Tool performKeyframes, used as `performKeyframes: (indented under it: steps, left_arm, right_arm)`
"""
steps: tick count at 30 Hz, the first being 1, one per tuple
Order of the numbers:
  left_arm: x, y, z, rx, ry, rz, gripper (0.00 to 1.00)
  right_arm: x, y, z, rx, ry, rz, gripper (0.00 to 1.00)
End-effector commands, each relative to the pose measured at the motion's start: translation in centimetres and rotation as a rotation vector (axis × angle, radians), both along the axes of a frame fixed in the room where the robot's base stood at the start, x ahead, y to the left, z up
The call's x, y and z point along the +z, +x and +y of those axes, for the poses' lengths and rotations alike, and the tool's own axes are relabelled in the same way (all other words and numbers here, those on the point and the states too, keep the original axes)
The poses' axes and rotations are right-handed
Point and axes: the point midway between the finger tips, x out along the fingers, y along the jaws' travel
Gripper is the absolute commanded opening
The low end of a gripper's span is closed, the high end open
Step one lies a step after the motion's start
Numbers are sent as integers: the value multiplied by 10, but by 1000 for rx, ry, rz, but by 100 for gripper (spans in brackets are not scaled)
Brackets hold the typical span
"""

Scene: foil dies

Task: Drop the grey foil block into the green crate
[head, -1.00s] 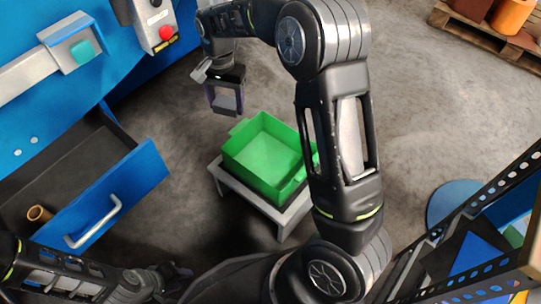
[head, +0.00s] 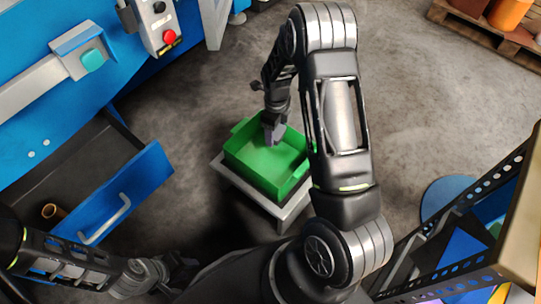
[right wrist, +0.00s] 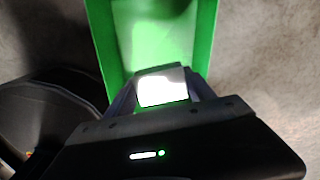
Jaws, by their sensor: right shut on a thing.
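The green crate (head: 262,172) stands on a small grey stand, open at the top. It fills the upper middle of the right wrist view (right wrist: 110,40). My right gripper (head: 272,132) points down at the crate's far side, by its back wall. It is shut on the grey foil block (right wrist: 163,87), which looks bright white between the fingers in the right wrist view, with the crate's floor behind it. In the head view the block is hard to make out. How high it is above the crate floor I cannot tell. My left gripper (head: 190,270) is low at the left, its fingers unclear.
The grey stand (head: 288,213) has free concrete floor around it. An open blue drawer (head: 130,195) with a small brown ring (head: 50,211) is at the left. A perforated black frame (head: 470,205) is at the right. A pallet (head: 490,35) lies at the far right.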

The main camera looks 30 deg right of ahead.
Motion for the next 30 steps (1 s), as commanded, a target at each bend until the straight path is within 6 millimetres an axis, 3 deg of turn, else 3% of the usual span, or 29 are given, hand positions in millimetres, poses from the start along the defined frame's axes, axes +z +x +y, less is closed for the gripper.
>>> performKeyframes:
  steps: [5,18,30]
  left_arm:
    - [-7,0,0,1,0,-1,36]
    - [-44,5,5,14,7,-8,36]
    - [-47,7,7,18,11,-11,36]
  right_arm:
    - [-8,0,0,2,0,0,25]
    - [-54,1,0,3,0,0,25]
    - [-59,0,0,2,0,0,25]
